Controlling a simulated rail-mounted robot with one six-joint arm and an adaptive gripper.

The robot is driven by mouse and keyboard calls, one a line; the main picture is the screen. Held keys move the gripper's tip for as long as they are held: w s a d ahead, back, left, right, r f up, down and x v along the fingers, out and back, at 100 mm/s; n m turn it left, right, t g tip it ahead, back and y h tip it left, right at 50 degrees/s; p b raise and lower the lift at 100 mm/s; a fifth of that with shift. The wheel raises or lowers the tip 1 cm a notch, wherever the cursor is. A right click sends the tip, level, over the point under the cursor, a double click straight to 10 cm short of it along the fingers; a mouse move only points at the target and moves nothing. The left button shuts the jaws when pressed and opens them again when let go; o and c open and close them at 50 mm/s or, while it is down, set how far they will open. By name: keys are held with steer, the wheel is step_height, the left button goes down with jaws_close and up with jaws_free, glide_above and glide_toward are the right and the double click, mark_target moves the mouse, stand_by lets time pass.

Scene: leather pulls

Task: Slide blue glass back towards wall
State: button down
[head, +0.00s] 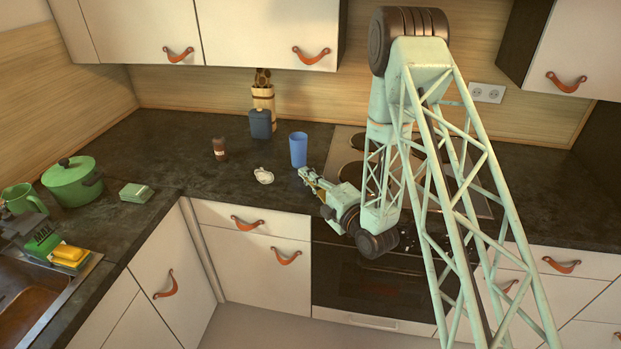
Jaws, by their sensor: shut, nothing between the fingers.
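The blue glass (298,149) stands upright on the dark countertop, left of the stove and some way in front of the wooden back wall (330,97). My gripper (303,173) is shut and empty. It is low over the counter, just in front of the glass and slightly to its right in the head view. I cannot tell whether the fingertips touch the glass.
A small white object (264,176) and a brown jar (220,149) stand left of the glass. A dark blue container (261,124) and a wooden holder (264,100) stand behind it to the left. The stove (343,143) is to the right. Counter behind the glass looks clear.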

mark_target(301, 154)
steer(key=x, duration=0.5)
steer(key=shift+w+a, duration=0.25)
steer(key=w, duration=0.2)
steer(key=shift+w+d, duration=0.35)
steer(key=shift+w, duration=0.7)
steer(key=shift+d, duration=0.1)
steer(key=shift+w+d+f+b, duration=0.1)
steer(key=shift+w+d+b, duration=0.1)
steer(key=shift+w+b, duration=0.85)
steer(key=shift+w+d+b, duration=0.25)
steer(key=shift+w+b, duration=0.45)
steer(key=shift+w, duration=0.6)
steer(key=shift+w+d+b, duration=0.2)
steer(key=shift+w+b, duration=0.45)
steer(key=shift+w, duration=0.55)
steer(key=shift+s, duration=0.2)
steer(key=shift+s+a+b, duration=0.2)
steer(key=shift+s+b, duration=0.6)
steer(key=shift+s, duration=0.05)
steer(key=shift+s+a+b, duration=0.15)
steer(key=shift+s+b, duration=0.65)
steer(key=shift+s, duration=0.05)
steer(key=p+v, duration=0.1)
steer(key=v, duration=0.9)
